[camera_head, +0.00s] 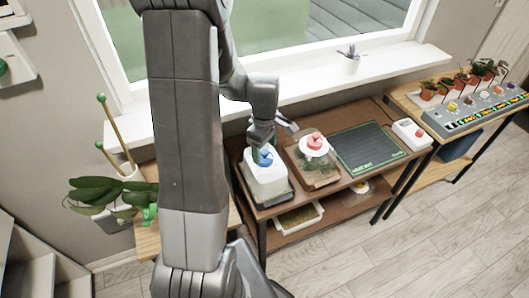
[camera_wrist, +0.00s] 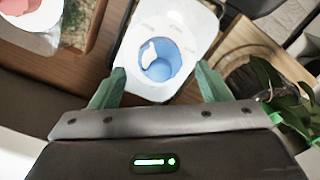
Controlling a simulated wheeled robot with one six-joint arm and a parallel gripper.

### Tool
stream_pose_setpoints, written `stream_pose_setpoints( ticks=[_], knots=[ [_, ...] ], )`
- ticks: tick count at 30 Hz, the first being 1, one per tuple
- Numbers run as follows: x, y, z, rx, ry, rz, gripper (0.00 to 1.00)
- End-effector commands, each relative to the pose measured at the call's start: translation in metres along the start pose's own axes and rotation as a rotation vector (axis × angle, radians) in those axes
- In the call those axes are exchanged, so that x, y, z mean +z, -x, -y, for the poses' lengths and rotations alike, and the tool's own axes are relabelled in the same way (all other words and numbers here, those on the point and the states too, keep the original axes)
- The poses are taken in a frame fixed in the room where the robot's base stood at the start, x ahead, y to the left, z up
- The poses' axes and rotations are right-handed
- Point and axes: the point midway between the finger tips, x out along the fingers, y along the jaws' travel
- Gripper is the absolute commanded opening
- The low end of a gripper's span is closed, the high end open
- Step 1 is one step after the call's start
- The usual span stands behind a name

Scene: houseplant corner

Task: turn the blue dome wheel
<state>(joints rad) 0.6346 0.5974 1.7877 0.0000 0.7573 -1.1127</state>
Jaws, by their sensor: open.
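My gripper (camera_head: 277,133) hangs just above and behind the wheel. In the wrist view its two green fingers (camera_wrist: 162,84) are apart, one on each side of the lower part of the dome. Nothing is between them but the wheel's near side, and contact cannot be told.
A red wheel (camera_head: 314,142) on a second, planted terrarium (camera_head: 313,172) stands close to the right. Further right lie a dark green mat (camera_head: 366,149) and a white box with a red knob (camera_head: 411,134). A leafy plant (camera_head: 100,195) stands at left. The window sill (camera_head: 300,87) runs behind.

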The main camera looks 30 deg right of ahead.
Motion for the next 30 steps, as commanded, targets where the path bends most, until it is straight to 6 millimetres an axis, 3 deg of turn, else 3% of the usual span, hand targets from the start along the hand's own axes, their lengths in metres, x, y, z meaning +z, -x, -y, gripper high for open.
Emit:
stream_pose_setpoints(
  ticks=[7, 18, 25, 30],
  knots=[
    [0.0, -0.025, 0.0, 0.0, 0.0, 0.0, 0.7],
    [0.0, -0.029, 0.0, 0.001, 0.0, 0.0, 0.7],
    [0.0, -0.029, 0.0, 0.001, 0.0, 0.0, 0.25],
    [0.0, -0.029, 0.0, 0.001, -0.005, 0.0, 0.25]
  ],
)
